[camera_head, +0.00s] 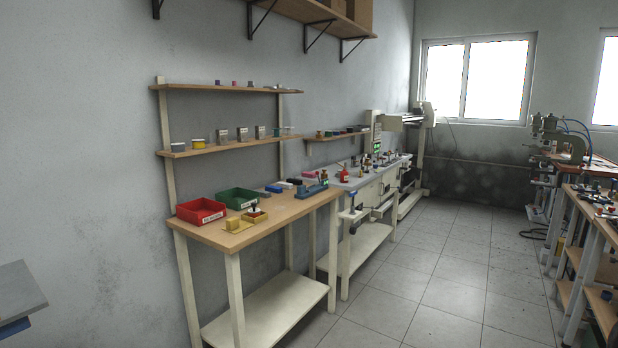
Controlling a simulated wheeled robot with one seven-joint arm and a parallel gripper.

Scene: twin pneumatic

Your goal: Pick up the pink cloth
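I cannot make out a pink cloth for certain. A small pinkish item (309,174) lies toward the far end of the wooden workbench (207,235), too small to tell whether it is cloth. My gripper is not in view.
The bench holds a red bin (201,211), a green bin (243,198), a yellow block (238,225) and a blue tool (311,191). Shelves with small items hang above it. A machine bench (350,183) stands beyond. Another workbench (600,215) is at right. The tiled floor (440,275) between is clear.

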